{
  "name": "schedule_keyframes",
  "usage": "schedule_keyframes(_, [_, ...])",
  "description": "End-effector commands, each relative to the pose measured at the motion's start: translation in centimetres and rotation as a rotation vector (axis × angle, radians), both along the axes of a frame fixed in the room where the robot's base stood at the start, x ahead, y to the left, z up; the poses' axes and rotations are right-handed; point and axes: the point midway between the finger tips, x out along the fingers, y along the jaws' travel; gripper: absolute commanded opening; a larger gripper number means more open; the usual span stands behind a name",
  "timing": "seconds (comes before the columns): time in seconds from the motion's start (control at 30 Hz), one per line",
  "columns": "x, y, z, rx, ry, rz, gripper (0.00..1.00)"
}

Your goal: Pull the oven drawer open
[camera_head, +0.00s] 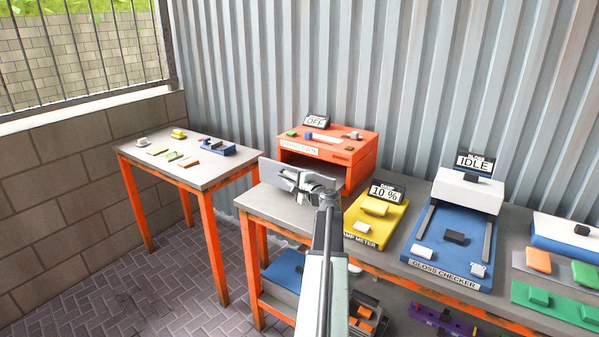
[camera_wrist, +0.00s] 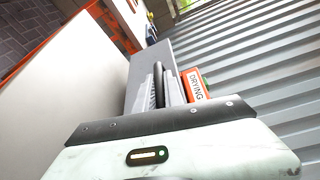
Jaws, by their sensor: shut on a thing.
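The orange drying oven (camera_head: 363,153) stands on the bench against the corrugated wall, its front opening dark inside. The grey drawer front (camera_head: 322,170) stands out ahead of that opening, with a gap behind it. My gripper (camera_head: 306,183) is at the near side of the drawer front. In the wrist view my gripper (camera_wrist: 160,88) is shut on the dark upright handle (camera_wrist: 158,72), in front of the grey drawer front (camera_wrist: 146,62). The oven's orange face (camera_wrist: 190,77) with its "DRYING" label shows beside it. The drawer's inside is hidden.
The oven's sign (camera_head: 316,120) reads OFF. A yellow damp meter (camera_head: 391,228) and a blue gloss checker (camera_head: 446,262) stand to the right on the bench. A smaller table (camera_head: 202,180) with small pieces stands at the left. Open paved floor (camera_head: 170,290) lies before it.

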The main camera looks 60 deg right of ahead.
Motion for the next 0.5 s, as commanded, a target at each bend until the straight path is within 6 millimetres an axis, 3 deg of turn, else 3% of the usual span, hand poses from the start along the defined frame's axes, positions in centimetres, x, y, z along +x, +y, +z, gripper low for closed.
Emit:
schedule_keyframes(0.03, [-0.3,2.1,0.0,-0.001,0.001,0.001,0.00])
schedule_keyframes(0.2, [-0.2,6.2,0.0,-0.001,0.001,0.001,0.00])
schedule_keyframes(0.5, [-0.1,10.3,0.0,-0.001,0.001,-0.001,0.00])
